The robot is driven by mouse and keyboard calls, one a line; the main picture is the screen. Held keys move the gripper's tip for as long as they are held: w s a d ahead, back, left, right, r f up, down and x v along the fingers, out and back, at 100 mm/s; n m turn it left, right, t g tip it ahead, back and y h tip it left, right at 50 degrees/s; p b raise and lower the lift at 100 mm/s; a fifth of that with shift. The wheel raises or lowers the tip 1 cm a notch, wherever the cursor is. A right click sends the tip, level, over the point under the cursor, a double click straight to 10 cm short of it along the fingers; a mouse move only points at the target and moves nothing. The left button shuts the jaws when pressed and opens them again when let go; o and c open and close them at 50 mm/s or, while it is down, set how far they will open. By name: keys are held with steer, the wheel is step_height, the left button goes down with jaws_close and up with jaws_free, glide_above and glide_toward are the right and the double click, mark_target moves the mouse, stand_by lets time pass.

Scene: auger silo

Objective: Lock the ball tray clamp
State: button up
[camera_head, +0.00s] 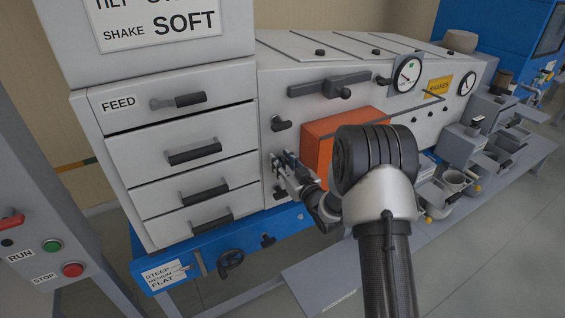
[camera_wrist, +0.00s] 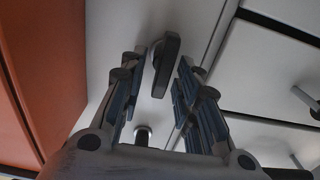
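No label naming the ball tray clamp is readable. Dark clamp-like levers sit on the white panel left of the orange box (camera_head: 338,137): an upper one (camera_head: 281,124) and a lower one (camera_head: 279,192). My gripper (camera_head: 280,160) is between these heights, close to the panel. In the wrist view my gripper (camera_wrist: 160,75) is open, with a dark lever (camera_wrist: 166,66) between its fingertips and gaps on both sides. I cannot tell whether the fingers reach around it. A second fitting (camera_wrist: 143,134) shows nearer the palm, partly hidden.
A stack of drawers with dark handles (camera_head: 195,152) stands left of my gripper. A long latch bar (camera_head: 328,85) and a gauge (camera_head: 407,74) are above the orange box.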

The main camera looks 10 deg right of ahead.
jaws_close()
steer(key=shift+m, duration=0.3)
steer(key=m, duration=0.1)
steer(key=m+b, duration=0.1)
steer(key=m, duration=0.1)
steer(key=shift+w+d+f, duration=0.1)
steer(key=shift+d, duration=0.2)
steer(key=m, duration=0.4)
steer(key=f+m, duration=0.1)
steer(key=m, duration=0.4)
steer(key=d+m, duration=0.1)
steer(key=m, duration=0.4)
steer(key=shift+w+f, duration=0.15)
steer(key=shift+m, duration=0.3)
